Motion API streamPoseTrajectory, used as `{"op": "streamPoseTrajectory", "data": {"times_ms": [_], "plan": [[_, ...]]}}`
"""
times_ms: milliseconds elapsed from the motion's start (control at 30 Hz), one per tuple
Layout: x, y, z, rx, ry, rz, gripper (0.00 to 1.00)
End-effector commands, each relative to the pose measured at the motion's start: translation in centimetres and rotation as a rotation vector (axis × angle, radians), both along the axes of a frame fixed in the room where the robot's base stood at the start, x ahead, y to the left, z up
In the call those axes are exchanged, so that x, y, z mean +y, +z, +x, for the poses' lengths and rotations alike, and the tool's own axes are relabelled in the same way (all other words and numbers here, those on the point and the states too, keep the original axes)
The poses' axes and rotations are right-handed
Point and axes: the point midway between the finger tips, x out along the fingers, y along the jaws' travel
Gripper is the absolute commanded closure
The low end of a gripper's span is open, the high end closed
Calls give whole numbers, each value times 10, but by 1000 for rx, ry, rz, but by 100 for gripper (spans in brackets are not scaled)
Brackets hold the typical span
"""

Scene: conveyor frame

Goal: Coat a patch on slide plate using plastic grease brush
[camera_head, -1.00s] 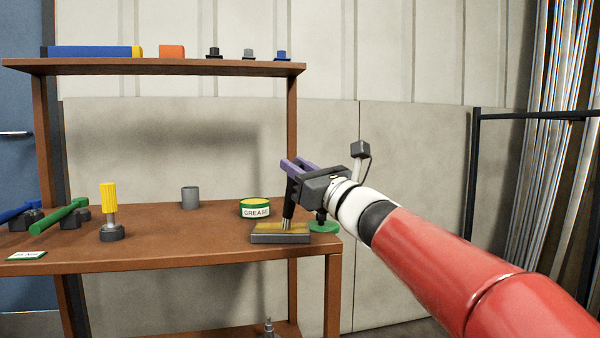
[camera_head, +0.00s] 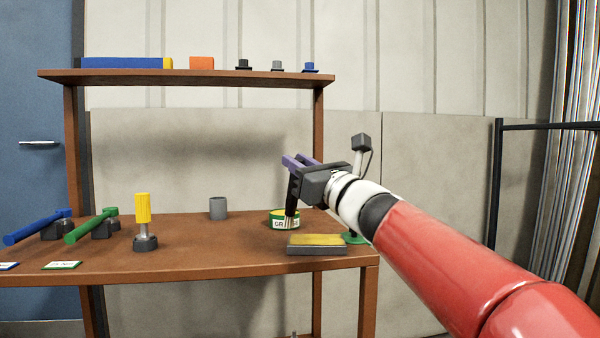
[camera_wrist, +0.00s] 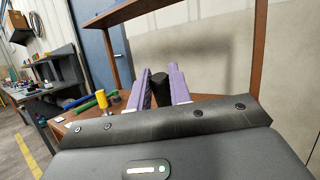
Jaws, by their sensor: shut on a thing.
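My gripper (camera_head: 300,162), with purple fingers, is shut on the black handle of the grease brush (camera_head: 293,192). The brush hangs nearly upright, bristles down, in front of the grease tin (camera_head: 275,224) in the head view. I cannot tell whether the bristles touch the tin. The tin is white and green with yellow on top, and the brush hides part of its label. The slide plate (camera_head: 317,250) is a flat grey block with a yellow upper face, lying right of the tin near the bench's front edge. In the wrist view the black handle (camera_wrist: 160,90) shows between the fingers.
The brown bench (camera_head: 190,262) also holds a grey cup (camera_head: 218,208), a yellow-handled tool (camera_head: 143,220), and green (camera_head: 90,226) and blue (camera_head: 38,227) bars. A green disc (camera_head: 354,238) is partly behind my arm. An upper shelf (camera_head: 190,76) carries small blocks. The bench's front middle is clear.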

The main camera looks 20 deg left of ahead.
Motion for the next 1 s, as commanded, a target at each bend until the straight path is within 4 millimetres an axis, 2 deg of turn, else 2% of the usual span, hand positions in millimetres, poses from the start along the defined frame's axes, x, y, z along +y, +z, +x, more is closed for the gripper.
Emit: {"op": "streamPoseTrajectory", "data": {"times_ms": [33, 500, 1000], "plan": [[0, 8, -1, 0, 0, 0, 100], [0, 49, -6, -1, -9, -1, 100], [0, 53, -7, 0, -10, -1, 100]]}}
